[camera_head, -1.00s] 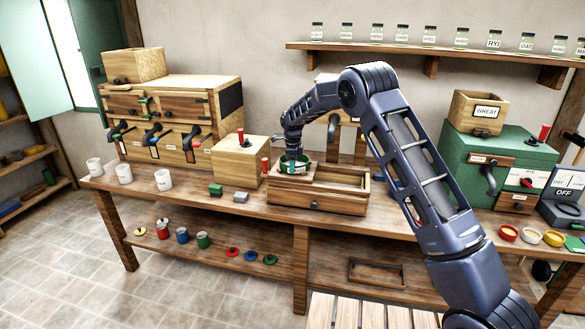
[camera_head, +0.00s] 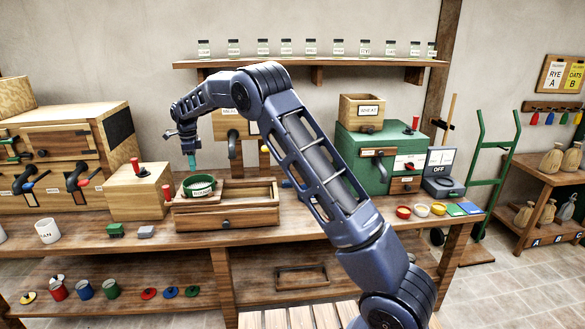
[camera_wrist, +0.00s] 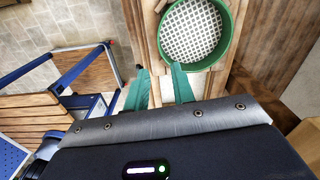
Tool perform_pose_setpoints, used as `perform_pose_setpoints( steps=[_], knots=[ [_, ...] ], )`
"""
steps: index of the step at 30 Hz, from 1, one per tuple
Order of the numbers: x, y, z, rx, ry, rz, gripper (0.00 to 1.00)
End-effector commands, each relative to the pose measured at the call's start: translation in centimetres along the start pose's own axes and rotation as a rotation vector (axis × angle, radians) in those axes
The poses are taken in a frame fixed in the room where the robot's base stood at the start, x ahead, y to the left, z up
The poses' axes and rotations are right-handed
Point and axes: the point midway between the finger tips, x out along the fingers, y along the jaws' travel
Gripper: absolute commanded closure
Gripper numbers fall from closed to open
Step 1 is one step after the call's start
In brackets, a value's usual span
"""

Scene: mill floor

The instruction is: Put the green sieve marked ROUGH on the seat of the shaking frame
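The green sieve (camera_head: 200,186) sits on the left part of the wooden shaking frame (camera_head: 245,216) on the bench. Its label faces front and seems to read ROUGH. It looks roughly level; I cannot tell whether it is fully in the seat. My gripper (camera_head: 191,161) is above the sieve and apart from it, pointing down. In the wrist view my gripper (camera_wrist: 160,80) shows two green fingers spread with nothing between them. The sieve (camera_wrist: 196,30) lies just beyond them, its pale mesh empty.
A wooden box with a red-topped lever (camera_head: 140,190) stands left of the frame. Small green and grey blocks (camera_head: 115,230) lie in front of it. A green machine (camera_head: 375,150) stands to the right. A jar shelf (camera_head: 310,64) runs along the wall above.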

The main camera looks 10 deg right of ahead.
Motion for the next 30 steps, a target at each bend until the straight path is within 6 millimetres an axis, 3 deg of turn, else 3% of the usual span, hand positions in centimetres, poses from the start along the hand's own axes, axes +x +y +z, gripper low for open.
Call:
perform_pose_setpoints(
  steps=[5,14,23,30],
  knots=[
    [-1.5,0.1,-1.7,-0.022,-0.008,-0.008,0.75],
    [-8.9,2.6,-12.3,-0.198,-0.042,-0.053,0.75],
    [-15.0,8.2,-23.0,-0.408,-0.053,-0.118,0.75],
    [-18.3,14.2,-30.4,-0.580,-0.037,-0.173,0.75]
  ],
)
